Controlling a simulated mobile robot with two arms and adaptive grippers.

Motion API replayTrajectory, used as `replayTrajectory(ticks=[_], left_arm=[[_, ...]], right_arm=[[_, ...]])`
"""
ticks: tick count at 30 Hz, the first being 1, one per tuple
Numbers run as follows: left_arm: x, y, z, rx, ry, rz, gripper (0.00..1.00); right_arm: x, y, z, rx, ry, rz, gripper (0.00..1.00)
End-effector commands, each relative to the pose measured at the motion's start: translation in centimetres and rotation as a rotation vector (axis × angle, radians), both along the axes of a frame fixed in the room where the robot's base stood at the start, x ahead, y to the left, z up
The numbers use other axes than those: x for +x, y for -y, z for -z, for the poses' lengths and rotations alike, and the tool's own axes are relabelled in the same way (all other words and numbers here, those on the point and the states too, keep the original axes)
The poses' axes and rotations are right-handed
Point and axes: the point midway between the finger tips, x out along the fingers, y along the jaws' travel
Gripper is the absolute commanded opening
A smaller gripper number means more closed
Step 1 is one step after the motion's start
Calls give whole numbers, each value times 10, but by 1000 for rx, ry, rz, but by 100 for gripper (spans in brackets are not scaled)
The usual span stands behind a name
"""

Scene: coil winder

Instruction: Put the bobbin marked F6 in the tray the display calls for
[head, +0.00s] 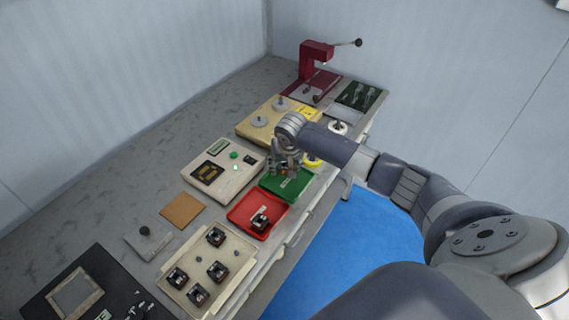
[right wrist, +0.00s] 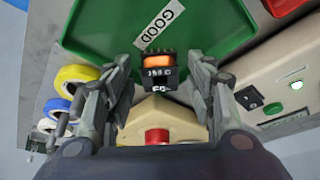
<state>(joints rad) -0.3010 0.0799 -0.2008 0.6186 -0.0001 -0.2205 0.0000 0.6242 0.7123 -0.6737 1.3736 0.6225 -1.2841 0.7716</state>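The bobbin marked F6 (right wrist: 158,72), dark with an orange winding, sits at the edge of the green tray (right wrist: 210,30) in the right wrist view. The tray's label reads GOOD. My right gripper (right wrist: 160,78) is open around the bobbin, with a gap on both sides. In the head view my right gripper (head: 287,168) is above the green tray (head: 297,190) and hides part of it. The red tray (head: 238,215) beside it holds a dark bobbin (head: 260,221). The tester with the display (head: 209,172) stands behind; its text is too small to read. My left gripper is not in view.
A cream tray (head: 230,262) with several bobbins stands nearer. A brown pad (head: 183,209) lies left of the red tray.

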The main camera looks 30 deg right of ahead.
Motion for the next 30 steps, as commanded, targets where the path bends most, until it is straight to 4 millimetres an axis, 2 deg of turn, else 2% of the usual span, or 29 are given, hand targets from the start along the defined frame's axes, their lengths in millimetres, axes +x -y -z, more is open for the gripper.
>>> replayTrajectory(ticks=[7,11,17,24,30], left_arm=[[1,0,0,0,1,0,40],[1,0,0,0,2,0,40],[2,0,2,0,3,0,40],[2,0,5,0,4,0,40],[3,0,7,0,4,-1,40]], right_arm=[[0,1,-1,-1,0,0,51],[-1,0,-8,-1,1,0,51],[-12,-5,-36,-1,3,-1,51],[-29,-13,-82,0,3,-2,51],[-39,-16,-107,0,1,1,51]])
